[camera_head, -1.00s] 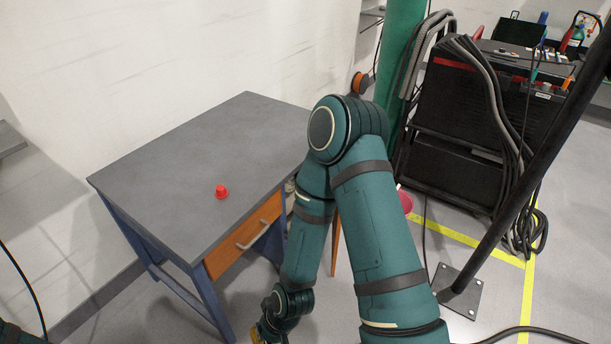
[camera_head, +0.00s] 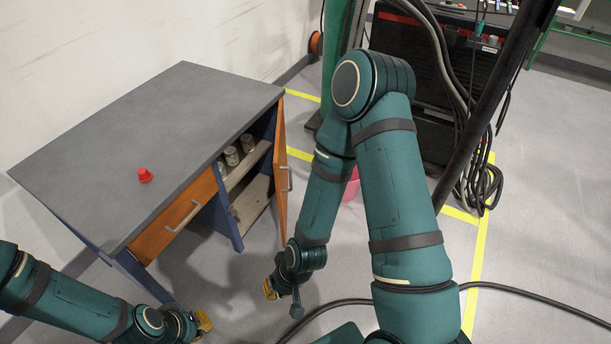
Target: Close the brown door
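The brown door (camera_head: 281,174) stands swung open at the right side of the grey-topped desk (camera_head: 185,95), with a light handle (camera_head: 290,178) on its right face. The cupboard behind it is open to view. My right gripper (camera_head: 283,291) is low, in front of and below the door, apart from it; its fingers are small and partly turned away, so I cannot tell its opening. My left gripper (camera_head: 204,322) is at the bottom of the view, in front of the desk and away from the door; its opening is unclear.
A brown drawer (camera_head: 176,216) with a handle is beside the cupboard. Several jars (camera_head: 232,156) stand on the cupboard shelf. A red object (camera_head: 145,175) sits on the desktop. A pink bucket (camera_head: 352,186) stands behind my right arm. A black cable (camera_head: 535,296) crosses the floor.

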